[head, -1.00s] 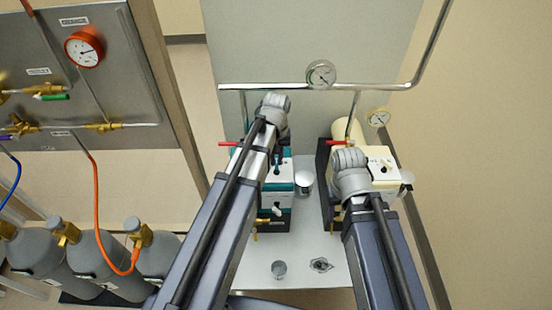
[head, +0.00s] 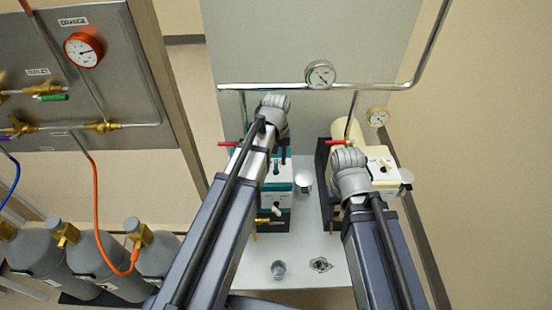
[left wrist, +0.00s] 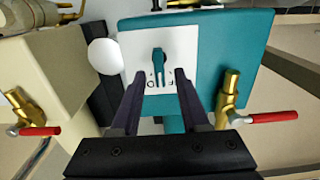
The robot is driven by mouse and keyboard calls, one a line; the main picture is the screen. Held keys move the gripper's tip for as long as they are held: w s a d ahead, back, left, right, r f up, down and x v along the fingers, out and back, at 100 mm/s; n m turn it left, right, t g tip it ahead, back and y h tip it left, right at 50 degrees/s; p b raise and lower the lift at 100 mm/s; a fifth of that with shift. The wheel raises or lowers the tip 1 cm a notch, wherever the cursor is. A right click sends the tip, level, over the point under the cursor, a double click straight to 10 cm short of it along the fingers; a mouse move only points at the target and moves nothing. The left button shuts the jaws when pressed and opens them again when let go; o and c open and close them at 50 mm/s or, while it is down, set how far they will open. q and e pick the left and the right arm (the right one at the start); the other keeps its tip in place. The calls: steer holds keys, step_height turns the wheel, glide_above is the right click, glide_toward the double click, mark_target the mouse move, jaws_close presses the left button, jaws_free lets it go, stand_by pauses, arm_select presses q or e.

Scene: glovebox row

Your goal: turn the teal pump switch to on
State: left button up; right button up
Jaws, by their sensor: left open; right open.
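The teal pump (head: 280,188) stands on the bench, partly hidden by my left arm in the head view. In the left wrist view its teal body (left wrist: 222,50) carries a white plate (left wrist: 190,45) with a small teal switch (left wrist: 158,62). The lettering below the switch is partly covered, so I cannot read its setting. My left gripper (left wrist: 160,75) is open, with one dark finger on each side of the switch's lower end in the picture. Contact is not clear. My right gripper (head: 349,172) is over the cream pump; its fingers are hidden.
A steel pipe (head: 270,86) with a gauge (head: 320,74) runs behind. Gas cylinders (head: 95,257) stand at left.

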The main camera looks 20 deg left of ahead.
arm_select(q)
steer(key=shift+r, duration=0.15)
step_height(320, 180, up, 8)
steer(key=p, duration=0.8)
steer(key=shift+f, duration=0.2)
steer(key=shift+f, duration=0.1)
steer(key=s+d+f+m+y+b, duration=0.1)
steer(key=s+d+f+m+b, duration=0.2)
steer(key=s+d, duration=0.3)
steer(key=s+d+f+m+b, duration=0.3)
steer(key=s+d+m, duration=0.1)
steer(key=s, duration=0.5)
step_height(320, 180, up, 6)
steer(key=n+h+p, duration=0.1)
steer(key=n+p, duration=0.5)
steer(key=n, duration=0.1)
glide_above(276, 161)
steer(key=shift+s+r, duration=0.1)
step_height(276, 161, down, 8)
steer(key=b, duration=0.8)
steer(key=shift+s, duration=0.1)
